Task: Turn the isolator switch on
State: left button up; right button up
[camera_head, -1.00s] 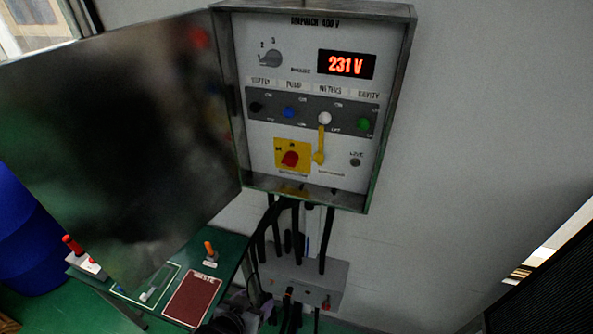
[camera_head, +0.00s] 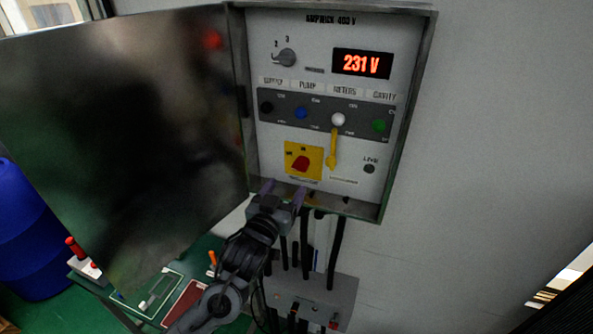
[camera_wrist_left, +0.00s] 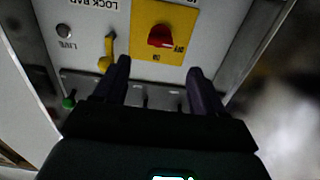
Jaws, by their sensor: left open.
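The isolator switch is a red knob (camera_head: 300,163) on a yellow plate (camera_head: 316,168), low on the panel inside the open cabinet (camera_head: 425,60). In the left wrist view the red knob (camera_wrist_left: 161,36) sits on its yellow plate (camera_wrist_left: 185,18). A yellow lock bar (camera_head: 332,150) hangs beside the plate on its right. My left gripper (camera_head: 283,188) is open and empty, just below the yellow plate near the cabinet's lower edge. In the left wrist view its two fingertips (camera_wrist_left: 158,68) stand apart, with the knob beyond and between them. My right gripper is not in view.
The cabinet door (camera_head: 120,120) stands open on the left. The panel carries a 231 V display (camera_head: 362,64), several coloured knobs and a selector (camera_head: 286,57). Black cables (camera_head: 337,243) hang below. A green table (camera_head: 205,245) stands lower left beside a blue barrel (camera_head: 30,230).

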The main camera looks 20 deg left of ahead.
aim_at(298, 168)
pick_arm(q)
jog(key=w+p, duration=0.2)
jog(key=w, duration=0.6)
jog(key=shift+w, duration=0.1)
jog(key=c, duration=1.1)
jog(key=shift+o, duration=0.2)
